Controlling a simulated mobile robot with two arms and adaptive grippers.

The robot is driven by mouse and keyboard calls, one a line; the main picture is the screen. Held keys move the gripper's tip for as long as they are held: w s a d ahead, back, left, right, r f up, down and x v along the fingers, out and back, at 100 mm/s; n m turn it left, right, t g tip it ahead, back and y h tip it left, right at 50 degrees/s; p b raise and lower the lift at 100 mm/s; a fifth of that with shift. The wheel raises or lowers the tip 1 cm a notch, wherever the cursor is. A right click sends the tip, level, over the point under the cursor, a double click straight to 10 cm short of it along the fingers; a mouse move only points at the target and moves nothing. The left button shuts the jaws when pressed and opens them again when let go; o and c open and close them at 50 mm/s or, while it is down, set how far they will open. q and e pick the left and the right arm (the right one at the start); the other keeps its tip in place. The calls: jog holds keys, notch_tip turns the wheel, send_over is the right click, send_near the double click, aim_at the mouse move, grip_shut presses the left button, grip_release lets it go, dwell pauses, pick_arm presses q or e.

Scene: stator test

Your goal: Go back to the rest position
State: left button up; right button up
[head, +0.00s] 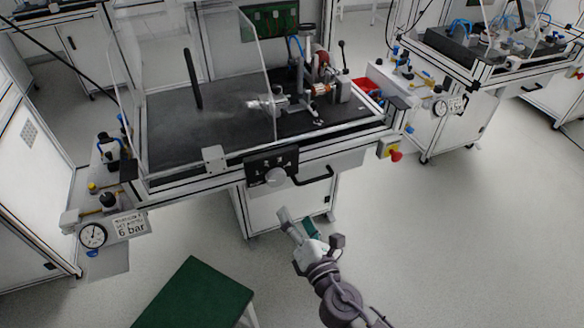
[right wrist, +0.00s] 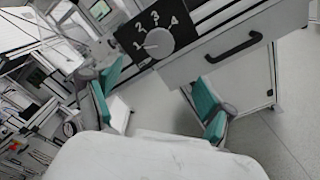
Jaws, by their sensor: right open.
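My right gripper (head: 298,225) is in front of the test bench, low over the grey floor, in the head view. In the right wrist view its two teal-padded fingers (right wrist: 158,100) stand wide apart with nothing between them. Beyond them the wrist view shows the bench front with a rotary knob (right wrist: 157,42) on a black plate numbered 1 to 4. My left gripper does not show in either view.
The test bench (head: 330,145) carries a clear guard, a fixture and a black handle. A gauge (head: 93,235) marked 6 bar sits at its left. A green-topped table (head: 195,295) stands front left. Floor at right is clear.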

jog(key=s+d+f+m+g+h, duration=0.2)
jog(key=s+d+f+m+g, duration=0.15)
jog(key=f, duration=0.75)
jog(key=s+d+f+m+g+h, duration=0.1)
jog(key=s+d+f+m+g, duration=0.3)
jog(key=f, duration=0.7)
jog(key=s+d+f+m+g+h, duration=0.1)
jog(key=s+d+f+m+h, duration=0.15)
jog(key=d+f+m, duration=0.6)
jog(key=s+d+f+m+g, duration=0.1)
jog(key=s+f+m+g, duration=0.1)
jog(key=s+f, duration=0.4)
jog(key=s+d+f+m+g, duration=0.1)
jog(key=s+f+m+g, duration=0.2)
jog(key=s, duration=1.1)
jog(key=s+d+f+m+g, duration=0.1)
jog(key=s+f+m+g, duration=0.1)
jog(key=s+f+m, duration=0.4)
jog(key=s+f, duration=0.3)
jog(key=s, duration=0.2)
jog(key=shift+d+f+g+p, duration=0.25)
jog(key=shift+f+g+p, duration=0.05)
jog(key=shift+g+p, duration=0.05)
